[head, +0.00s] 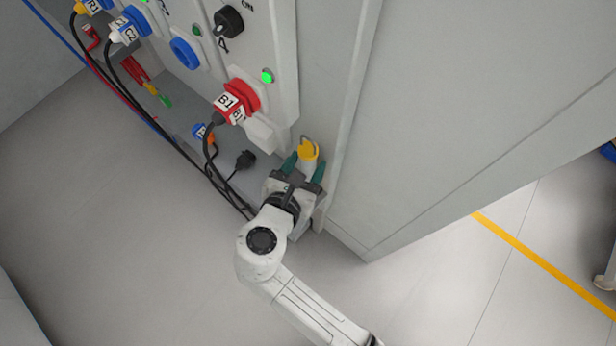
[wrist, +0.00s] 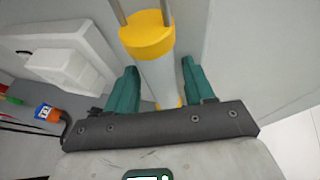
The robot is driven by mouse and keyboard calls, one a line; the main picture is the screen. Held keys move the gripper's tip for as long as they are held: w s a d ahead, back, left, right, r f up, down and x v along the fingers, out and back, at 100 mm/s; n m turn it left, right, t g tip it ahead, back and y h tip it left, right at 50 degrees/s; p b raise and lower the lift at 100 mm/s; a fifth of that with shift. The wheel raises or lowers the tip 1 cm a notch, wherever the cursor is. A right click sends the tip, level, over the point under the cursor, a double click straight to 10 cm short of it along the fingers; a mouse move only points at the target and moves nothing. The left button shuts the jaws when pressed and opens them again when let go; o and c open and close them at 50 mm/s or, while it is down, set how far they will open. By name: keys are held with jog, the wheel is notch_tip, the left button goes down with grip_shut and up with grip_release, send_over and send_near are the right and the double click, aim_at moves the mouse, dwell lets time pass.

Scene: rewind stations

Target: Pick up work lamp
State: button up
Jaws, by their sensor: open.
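The work lamp (wrist: 148,34) is a white cylinder with yellow end caps and thin metal rods at its far end. In the head view its yellow end (head: 308,150) shows at the foot of the panel, beside the cabinet corner. My gripper (wrist: 160,82) is open, with one green finger on each side of the lamp's white body. In the wrist view a gap shows between the lamp and each finger. In the head view my gripper (head: 304,172) hides most of the lamp's body.
A panel with plugs, including a red plug B1 (head: 237,100), stands at upper left. Black cables (head: 150,130) hang down to the left of my gripper. The cabinet wall (head: 430,110) rises to the right. Floor is free below left.

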grip_shut()
dwell(0.3)
dwell(0.3)
